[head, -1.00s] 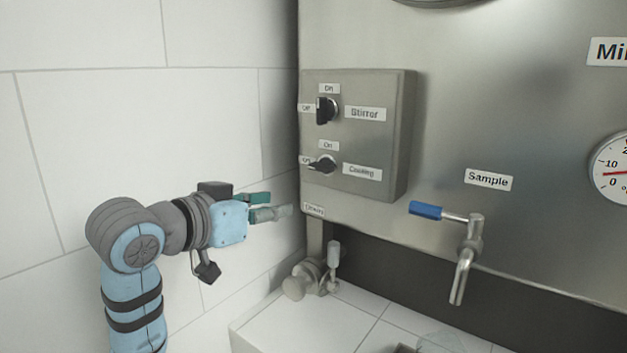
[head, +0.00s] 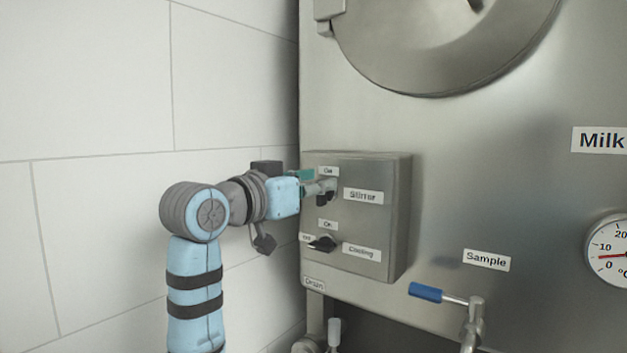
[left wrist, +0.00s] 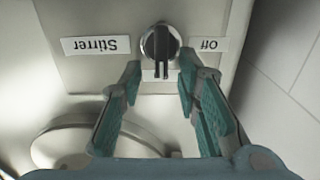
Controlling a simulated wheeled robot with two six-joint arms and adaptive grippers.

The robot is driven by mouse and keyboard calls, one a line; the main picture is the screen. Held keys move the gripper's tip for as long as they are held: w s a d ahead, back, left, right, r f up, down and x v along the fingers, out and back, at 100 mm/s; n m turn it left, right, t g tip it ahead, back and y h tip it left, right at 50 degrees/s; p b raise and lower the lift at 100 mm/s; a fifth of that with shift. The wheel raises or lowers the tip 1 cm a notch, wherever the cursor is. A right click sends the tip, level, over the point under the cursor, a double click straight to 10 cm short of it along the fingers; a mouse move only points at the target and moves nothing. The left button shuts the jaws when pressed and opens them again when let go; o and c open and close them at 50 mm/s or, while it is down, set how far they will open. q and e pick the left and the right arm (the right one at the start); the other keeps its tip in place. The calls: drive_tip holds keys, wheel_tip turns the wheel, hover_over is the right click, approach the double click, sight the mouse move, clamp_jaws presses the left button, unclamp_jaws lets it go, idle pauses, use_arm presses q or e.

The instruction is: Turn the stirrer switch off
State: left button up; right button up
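The stirrer switch is a black knob on a round silver base. It sits beside the "Stirrer" label on the grey switch box (head: 375,220), and in the left wrist view the knob (left wrist: 160,42) appears upside down with its bar vertical. My left gripper (head: 322,188) is at the switch and partly covers it in the head view. In the left wrist view my left gripper (left wrist: 159,75) is open, its teal fingers on either side of the knob's near end, with gaps visible. The "Off" label (left wrist: 209,45) lies beside the knob. My right gripper is not in view.
The cooling switch (head: 322,243) sits just below on the same box. A blue-handled sample tap (head: 426,292) is at the lower right. A tiled wall (head: 90,90) stands close on the left. A round gauge (head: 608,250) is at the far right.

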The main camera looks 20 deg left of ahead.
use_arm(q)
drive_tip(key=shift+w, duration=0.1)
drive_tip(key=shift+c, duration=0.6)
clamp_jaws()
drive_tip(key=shift+n, duration=0.4)
drive_tip(key=shift+w+a+f+n+p, duration=0.1)
drive_tip(key=shift+a+f+n+p, duration=0.2)
drive_tip(key=shift+n+p, duration=2.35)
drive_tip(key=shift+w+a+f+n+p, duration=0.1)
drive_tip(key=shift+a+f+n+p, duration=0.2)
drive_tip(key=shift+n+p, duration=2.3)
drive_tip(key=shift+w+a+f+n+p, duration=0.1)
drive_tip(key=shift+a+f+n+p, duration=0.2)
drive_tip(key=shift+n+p, duration=2.3)
drive_tip(key=shift+f+n+b, duration=0.1)
drive_tip(key=shift+n+b, duration=0.75)
